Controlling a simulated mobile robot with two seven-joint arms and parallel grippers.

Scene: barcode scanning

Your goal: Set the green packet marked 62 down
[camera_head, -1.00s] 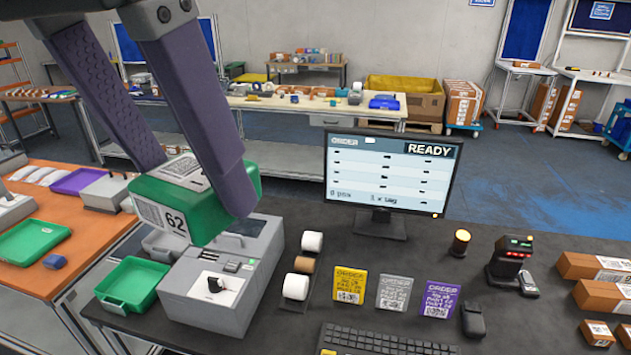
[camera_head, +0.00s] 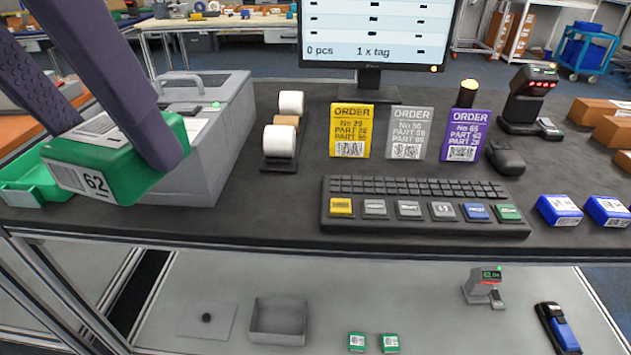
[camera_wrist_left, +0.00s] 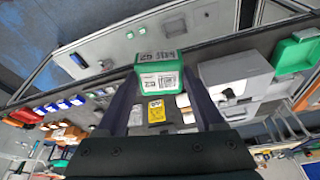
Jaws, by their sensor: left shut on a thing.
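The green packet marked 62 (camera_head: 125,182) has a white barcode label on its near face and another label on top. My left gripper (camera_head: 112,140) is shut on it, one dark purple finger on each side. It holds the packet in the air near the table's front left edge, in front of the grey machine. In the left wrist view the packet (camera_wrist_left: 160,76) sits between the two fingers, its label toward the camera. My right gripper is not in view.
The grey machine (camera_head: 222,130) and a green tray (camera_head: 30,180) stand at the left of the dark table (camera_head: 255,215). A keyboard (camera_head: 420,205), order cards and blue packets (camera_head: 558,210) lie right. Below, a shelf holds a grey bin (camera_head: 279,325) and two small green packets (camera_head: 357,342).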

